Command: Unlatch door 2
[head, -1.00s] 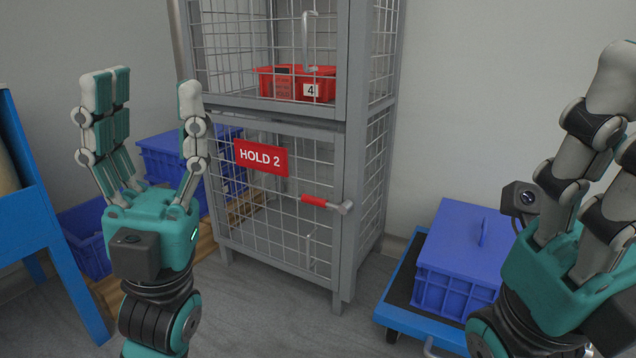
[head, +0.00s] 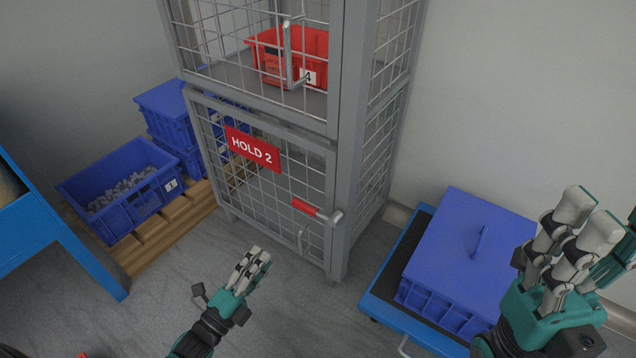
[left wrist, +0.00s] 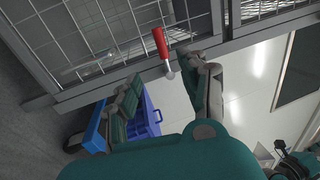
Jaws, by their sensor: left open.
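Door 2 (head: 262,190) is the lower mesh door of a grey cage, with a red HOLD 2 sign (head: 252,148). It looks closed. Its latch handle (head: 317,210) has a red grip and a grey pivot at the door's right edge. The handle also shows in the left wrist view (left wrist: 161,48), just beyond the fingers. My left gripper (head: 256,258) is open and empty, below and left of the handle in the head view, not touching it. My right gripper (head: 592,218) is at the right, away from the door; its finger opening is unclear.
A red bin (head: 290,58) stands in the upper compartment. A lidded blue crate (head: 470,250) sits on a blue cart (head: 385,290) at the right. Blue bins (head: 125,190) stand on a wooden pallet (head: 160,243) at the left. The floor before door 2 is otherwise clear.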

